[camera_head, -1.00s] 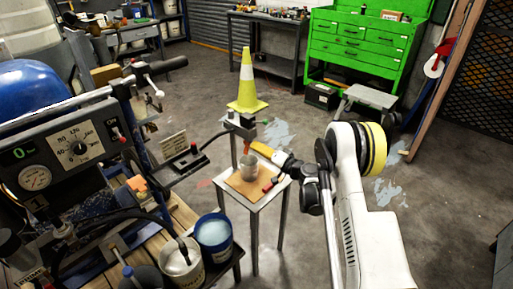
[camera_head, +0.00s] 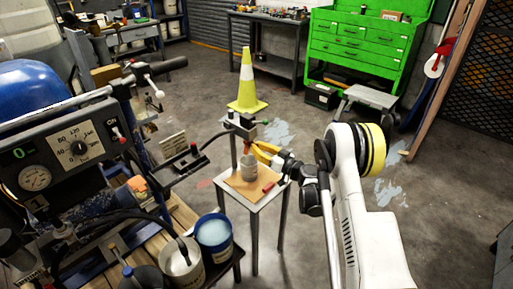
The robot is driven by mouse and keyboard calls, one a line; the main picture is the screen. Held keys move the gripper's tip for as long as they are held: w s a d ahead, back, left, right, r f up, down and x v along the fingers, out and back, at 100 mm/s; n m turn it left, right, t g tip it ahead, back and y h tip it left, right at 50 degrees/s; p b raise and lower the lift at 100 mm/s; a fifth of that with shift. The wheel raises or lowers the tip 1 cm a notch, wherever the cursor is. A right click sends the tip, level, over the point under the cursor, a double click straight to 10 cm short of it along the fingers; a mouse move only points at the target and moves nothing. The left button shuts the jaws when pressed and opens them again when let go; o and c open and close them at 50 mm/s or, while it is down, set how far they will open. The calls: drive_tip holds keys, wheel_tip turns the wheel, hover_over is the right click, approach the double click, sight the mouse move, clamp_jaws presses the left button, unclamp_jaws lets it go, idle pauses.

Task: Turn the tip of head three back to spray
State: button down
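A dark spray head (camera_head: 241,125) sits at the end of a dark arm reaching from the striper machine on the left. A small green part (camera_head: 264,122) is at its right. A small red part, perhaps the tip (camera_head: 247,146), shows below it, too small to tell which way it points. No head number is readable. My gripper (camera_head: 256,152) is just right of the head, its yellow fingers spread apart and nothing seen between them. I cannot tell whether a finger touches the tip. A grey can (camera_head: 249,168) stands below the head.
The can stands on a brown board on a small metal stand (camera_head: 256,203), with a red object (camera_head: 268,186) beside it. Two paint buckets (camera_head: 214,236) stand at the front. The striper's gauge panel (camera_head: 62,155) is at left. A yellow cone (camera_head: 247,84) stands behind.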

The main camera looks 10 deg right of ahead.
drive_tip(key=shift+n, duration=0.8)
drive_tip(key=c, duration=0.8)
unclamp_jaws()
drive_tip(key=shift+c, duration=0.2)
drive_tip(key=v, duration=0.7)
drive_tip(key=shift+r, duration=0.1)
